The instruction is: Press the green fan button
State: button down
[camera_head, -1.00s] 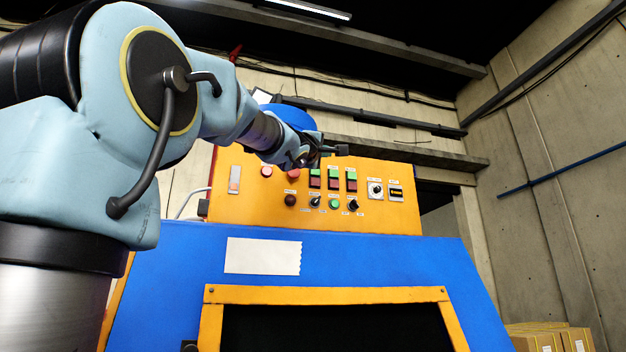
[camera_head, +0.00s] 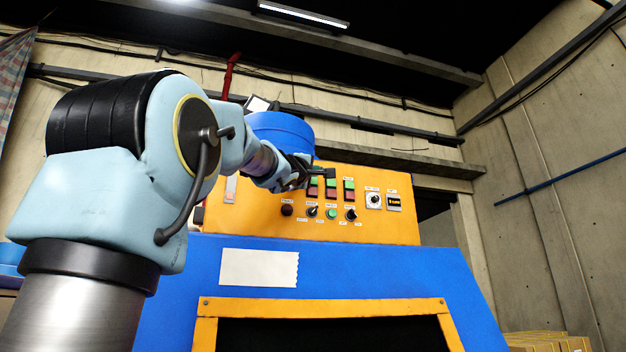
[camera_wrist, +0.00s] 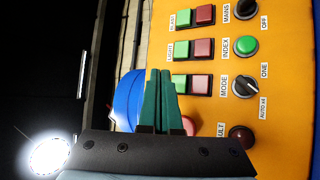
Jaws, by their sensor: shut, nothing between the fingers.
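The orange control panel (camera_head: 250,215) carries three pairs of green and red buttons. In the wrist view, which is turned sideways, two pairs are labelled BLAST and LIGHT. The third pair has a green button (camera_wrist: 179,83), partly behind my fingers, and a red one beside it (camera_wrist: 200,85); its label is hidden, so I cannot read whether it says fan. In the head view this is the leftmost pair, with its green button (camera_head: 314,181) partly covered. My gripper (camera_wrist: 160,72) is shut and empty, its fingertips next to that green button; I cannot tell the gap. It also shows in the head view (camera_head: 332,173).
A round green INDEX button (camera_wrist: 247,45), a black MODE knob (camera_wrist: 243,86) and a dark red FAULT button (camera_wrist: 240,137) sit beside the pairs. A blue drum (camera_head: 283,130) stands behind the panel. The blue machine body (camera_head: 350,265) is below.

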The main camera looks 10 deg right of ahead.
jog(key=shift+w+a+p, duration=0.15)
jog(key=shift+w+p, duration=0.25)
jog(key=shift+w, duration=0.35)
jog(key=shift+w+a+p, duration=0.1)
jog(key=shift+w+p, duration=0.25)
jog(key=shift+w, duration=0.4)
jog(key=shift+w, duration=0.15)
dwell(0.9)
jog(key=shift+w+p, duration=0.3)
jog(key=shift+p, duration=0.2)
jog(key=shift+w+a+p, duration=0.1)
jog(key=shift+w+p, duration=0.35)
dwell(0.5)
jog(key=shift+s, duration=0.85)
jog(key=shift+s, duration=0.15)
